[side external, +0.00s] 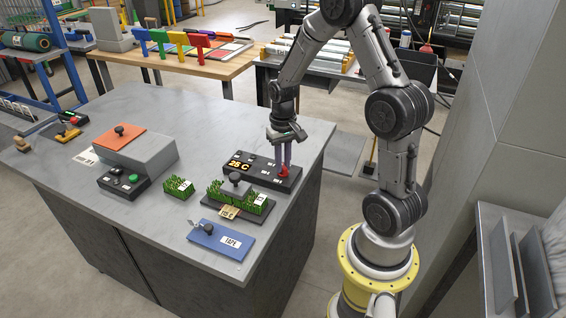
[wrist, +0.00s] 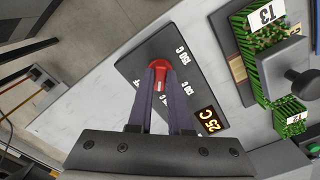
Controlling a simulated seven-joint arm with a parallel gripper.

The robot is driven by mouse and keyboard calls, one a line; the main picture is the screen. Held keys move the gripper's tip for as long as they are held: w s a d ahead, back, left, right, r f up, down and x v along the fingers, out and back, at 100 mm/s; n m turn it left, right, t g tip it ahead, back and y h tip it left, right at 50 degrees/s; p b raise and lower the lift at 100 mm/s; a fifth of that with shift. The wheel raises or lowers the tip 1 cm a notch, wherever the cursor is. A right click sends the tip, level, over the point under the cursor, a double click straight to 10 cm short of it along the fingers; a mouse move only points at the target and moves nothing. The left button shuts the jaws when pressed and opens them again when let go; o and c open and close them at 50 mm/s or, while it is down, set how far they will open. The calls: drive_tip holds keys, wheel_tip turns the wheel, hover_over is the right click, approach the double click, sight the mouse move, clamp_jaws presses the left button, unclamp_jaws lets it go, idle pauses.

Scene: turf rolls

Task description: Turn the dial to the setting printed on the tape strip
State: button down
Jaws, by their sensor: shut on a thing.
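The red dial (side external: 284,174) sits on a black control box (side external: 258,176) near the right edge of the grey workbench. The box's amber display (wrist: 207,120) reads 25 C. My gripper (side external: 286,164) points down over the box, its two purple-grey fingers shut on the dial from either side. A tan tape strip (side external: 229,212) lies at the front edge of the black turf tray; its print is not legible here.
Turf pieces (side external: 254,200) with white tags sit on a black tray (side external: 213,204) with a knob, close to the box. A blue plate (side external: 221,237) lies in front. A grey block with an orange top (side external: 119,139) and a button box (side external: 123,182) stand left.

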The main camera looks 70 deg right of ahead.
drive_tip(key=shift+r+n, duration=0.1)
drive_tip(key=shift+n, duration=0.8)
drive_tip(key=c, duration=0.8)
unclamp_jaws()
drive_tip(key=shift+c, duration=0.2)
wheel_tip(320, 180, up, 14)
drive_tip(key=shift+a, duration=0.1)
